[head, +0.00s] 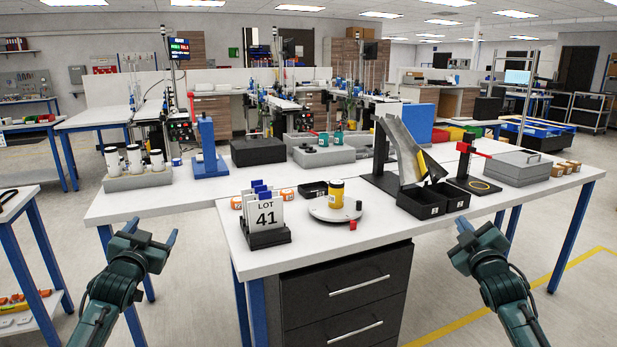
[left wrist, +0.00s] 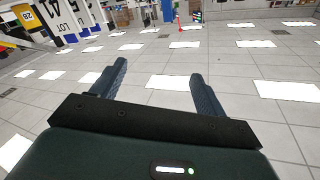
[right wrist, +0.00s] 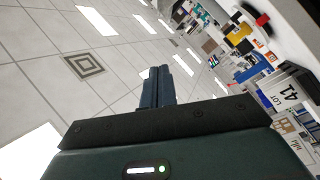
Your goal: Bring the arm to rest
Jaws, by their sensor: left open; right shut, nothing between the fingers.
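My left gripper (head: 151,238) is at the lower left in the head view, in front of the white workbench (head: 180,204) and off its edge. Its two fingers stand apart with nothing between them, as the left wrist view (left wrist: 155,82) also shows. My right gripper (head: 472,228) is at the lower right, in front of the bench and clear of it. Its fingers are together and empty in the right wrist view (right wrist: 157,85). Neither gripper touches anything.
The bench carries a LOT 41 card holder (head: 268,237), a round turntable (head: 322,212) with a yellow jar (head: 336,194), black bins (head: 419,206) and a grey box (head: 518,170). Black drawers (head: 340,290) stand under it. A side table (head: 18,200) is at the far left.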

